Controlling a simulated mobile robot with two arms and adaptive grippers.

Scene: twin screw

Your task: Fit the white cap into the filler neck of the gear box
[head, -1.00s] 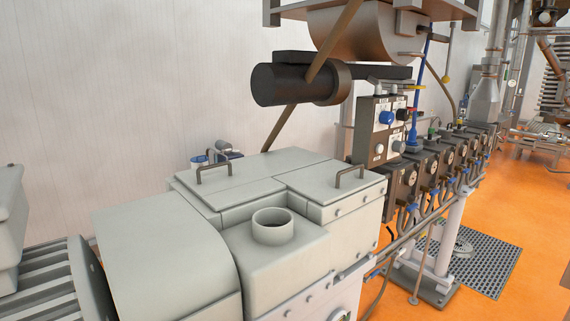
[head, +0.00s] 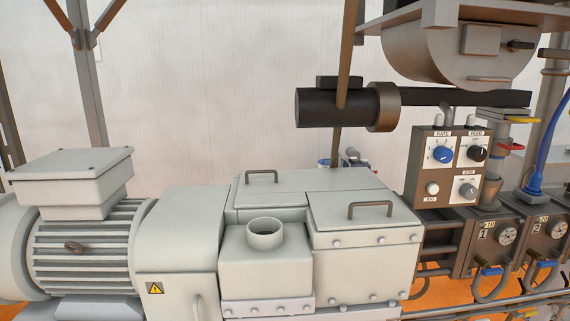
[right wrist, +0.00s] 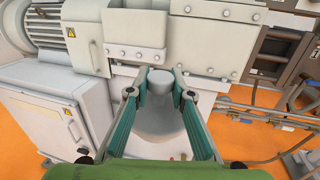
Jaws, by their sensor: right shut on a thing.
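The gear box (head: 355,262) is a pale grey housing in the middle of the head view. Its filler neck (head: 265,243) is a short upright round collar on a lower block, with an open top and no cap in it. In the right wrist view my right gripper (right wrist: 159,84) has its teal fingers shut on the white cap (right wrist: 160,76), whose narrow upper part shows between the fingertips. The cap is in front of the gear box's bolted front face (right wrist: 140,24), apart from the neck. The neck cannot be made out in that view. Neither gripper shows in the head view.
A ribbed motor (head: 90,245) stands left of the gear box. Handles (head: 370,207) stick up from its lids. A control box (head: 446,165) with knobs is at the right, and a black cylinder (head: 335,107) hangs above. The air above the neck looks clear.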

